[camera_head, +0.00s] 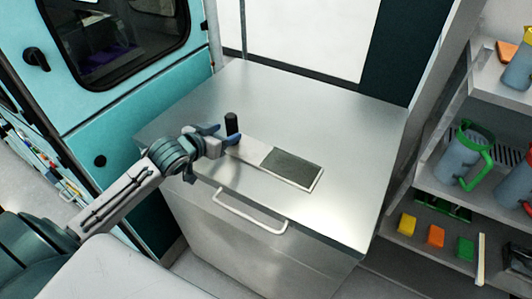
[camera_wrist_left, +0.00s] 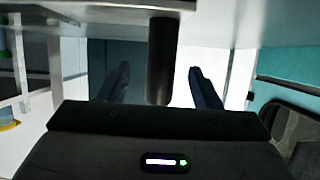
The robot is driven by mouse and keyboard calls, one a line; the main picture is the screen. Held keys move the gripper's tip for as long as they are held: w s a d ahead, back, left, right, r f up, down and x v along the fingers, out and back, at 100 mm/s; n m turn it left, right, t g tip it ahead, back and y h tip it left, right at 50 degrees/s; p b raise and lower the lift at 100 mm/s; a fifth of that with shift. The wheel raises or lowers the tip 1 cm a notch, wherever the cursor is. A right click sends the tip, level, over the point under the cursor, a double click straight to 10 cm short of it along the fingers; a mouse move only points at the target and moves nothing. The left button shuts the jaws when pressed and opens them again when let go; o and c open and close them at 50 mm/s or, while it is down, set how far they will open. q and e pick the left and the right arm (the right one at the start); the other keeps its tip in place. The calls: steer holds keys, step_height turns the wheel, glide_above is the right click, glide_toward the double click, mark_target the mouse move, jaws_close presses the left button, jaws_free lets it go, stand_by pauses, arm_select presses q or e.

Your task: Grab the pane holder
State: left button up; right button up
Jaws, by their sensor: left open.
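The pane holder seems to be the flat piece on the metal counter, with a light strip and a dark grey rectangular pane (camera_head: 291,167) at its right end. An upright black cylindrical handle (camera_head: 231,123) stands at its left end. My left gripper (camera_head: 224,135) is open at this handle. In the left wrist view the black handle (camera_wrist_left: 160,62) shows between the two spread fingers (camera_wrist_left: 160,84), with a gap on each side. The handle's lower part is hidden by the gripper in the head view. My right gripper is not in view.
The metal counter (camera_head: 330,110) is otherwise clear, with a bar handle (camera_head: 250,216) on its front. A teal cabinet door (camera_head: 150,90) stands at the left. Shelves at the right hold jugs (camera_head: 462,158) and coloured blocks (camera_head: 436,236).

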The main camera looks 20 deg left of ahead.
mark_target(236, 126)
arm_select(q)
steer(key=shift+w+d+f, duration=0.1)
steer(key=shift+w, duration=0.5)
steer(key=shift+w+p, duration=0.3)
steer(key=shift+p, duration=0.1)
steer(key=p+x, duration=0.1)
steer(key=x, duration=0.2)
steer(key=shift+w, duration=0.15)
steer(key=shift+w+f+p, duration=0.15)
steer(key=shift+w+p, duration=0.15)
steer(key=shift+w, duration=0.2)
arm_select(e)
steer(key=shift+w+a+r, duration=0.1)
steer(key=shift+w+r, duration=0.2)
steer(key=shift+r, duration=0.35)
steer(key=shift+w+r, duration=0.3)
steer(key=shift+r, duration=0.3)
arm_select(q)
steer(key=shift+s, duration=0.1)
steer(key=shift+c, duration=0.5)
steer(key=c, duration=1.1)
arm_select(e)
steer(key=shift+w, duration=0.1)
